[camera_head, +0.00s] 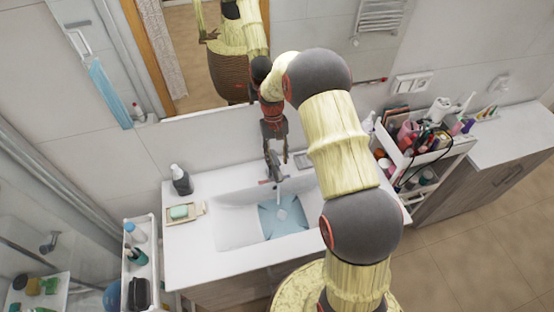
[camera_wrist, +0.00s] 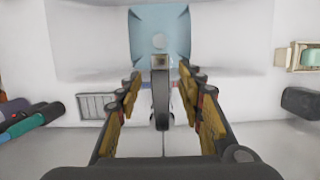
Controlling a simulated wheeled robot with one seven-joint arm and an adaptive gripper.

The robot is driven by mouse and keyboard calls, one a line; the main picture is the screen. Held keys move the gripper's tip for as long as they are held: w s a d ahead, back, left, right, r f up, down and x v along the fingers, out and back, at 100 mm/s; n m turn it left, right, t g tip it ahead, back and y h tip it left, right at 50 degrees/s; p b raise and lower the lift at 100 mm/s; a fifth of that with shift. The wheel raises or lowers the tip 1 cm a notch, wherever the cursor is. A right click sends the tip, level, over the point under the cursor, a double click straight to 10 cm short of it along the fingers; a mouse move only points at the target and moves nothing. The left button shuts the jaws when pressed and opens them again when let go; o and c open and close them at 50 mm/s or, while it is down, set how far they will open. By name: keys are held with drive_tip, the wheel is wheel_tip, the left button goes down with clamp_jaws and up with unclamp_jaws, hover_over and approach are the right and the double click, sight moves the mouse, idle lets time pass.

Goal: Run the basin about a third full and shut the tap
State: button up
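The white basin (camera_head: 236,222) is set in the countertop, with a shallow patch of blue water (camera_head: 270,222) around its drain. The water also shows at the top of the wrist view (camera_wrist: 148,40). The grey tap (camera_head: 277,168) stands at the basin's back edge; a thin pale line below its spout looks like a running stream. My gripper (camera_head: 272,148) points down just above the tap. In the wrist view my gripper (camera_wrist: 160,82) is open, its fingers on either side of the tap (camera_wrist: 161,100), with gaps visible. Whether a fingertip touches the tap is unclear.
A dark bottle (camera_head: 181,181) and a green soap on a dish (camera_head: 187,213) stand left of the basin. A crowded white cart (camera_head: 458,150) is at right, and a narrow shelf (camera_head: 153,255) at left. The mirror (camera_head: 185,60) is close behind the tap.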

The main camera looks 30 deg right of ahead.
sight(275, 157)
drive_tip(key=v, duration=1.1)
drive_tip(key=shift+r, duration=0.3)
drive_tip(key=shift+c, duration=0.2)
